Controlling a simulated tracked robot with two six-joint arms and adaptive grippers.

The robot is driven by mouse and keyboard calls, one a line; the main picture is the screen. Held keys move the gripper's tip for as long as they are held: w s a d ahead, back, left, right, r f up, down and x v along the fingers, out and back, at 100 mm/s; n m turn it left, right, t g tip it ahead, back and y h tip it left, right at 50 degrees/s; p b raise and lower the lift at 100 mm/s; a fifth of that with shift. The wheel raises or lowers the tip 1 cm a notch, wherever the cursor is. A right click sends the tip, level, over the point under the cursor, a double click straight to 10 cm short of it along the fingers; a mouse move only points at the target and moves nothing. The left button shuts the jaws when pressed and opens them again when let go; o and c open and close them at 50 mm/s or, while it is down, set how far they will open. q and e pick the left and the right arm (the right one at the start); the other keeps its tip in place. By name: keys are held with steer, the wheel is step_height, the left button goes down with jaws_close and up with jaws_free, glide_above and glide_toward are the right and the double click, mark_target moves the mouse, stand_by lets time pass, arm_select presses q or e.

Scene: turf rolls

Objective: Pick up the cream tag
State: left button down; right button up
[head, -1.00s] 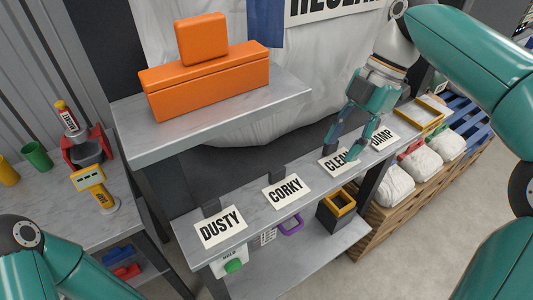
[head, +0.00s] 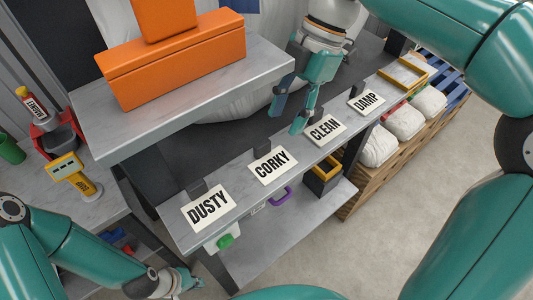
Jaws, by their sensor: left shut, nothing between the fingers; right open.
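No separate tag that is clearly the cream one shows. Off-white cards stand along the shelf edge: DUSTY (head: 208,208), CORKY (head: 272,166), CLEAN (head: 325,131) and DAMP (head: 367,101). My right gripper (head: 288,118) is open and empty, fingers down, left of the CLEAN card. My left gripper (head: 193,283) is shut and empty at the bottom, below the shelf.
An orange case (head: 172,60) sits on the upper grey shelf (head: 190,112). A yellow-rimmed dark bin (head: 324,176) stands on the lower shelf (head: 265,255). A yellow tray (head: 403,73) lies beyond DAMP. White sacks (head: 404,121) rest on wooden crates at right. The floor there is clear.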

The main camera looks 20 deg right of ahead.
mark_target(263, 143)
steer(key=shift+s+a, duration=0.2)
steer(key=shift+a, duration=0.25)
steer(key=a, duration=0.1)
steer(key=s+a, duration=0.1)
steer(key=shift+a, duration=0.35)
steer(key=shift+p+x, duration=0.45)
steer(key=shift+x, duration=1.15)
steer(key=shift+s+a+r, duration=0.1)
steer(key=shift+a, duration=0.05)
jaws_close()
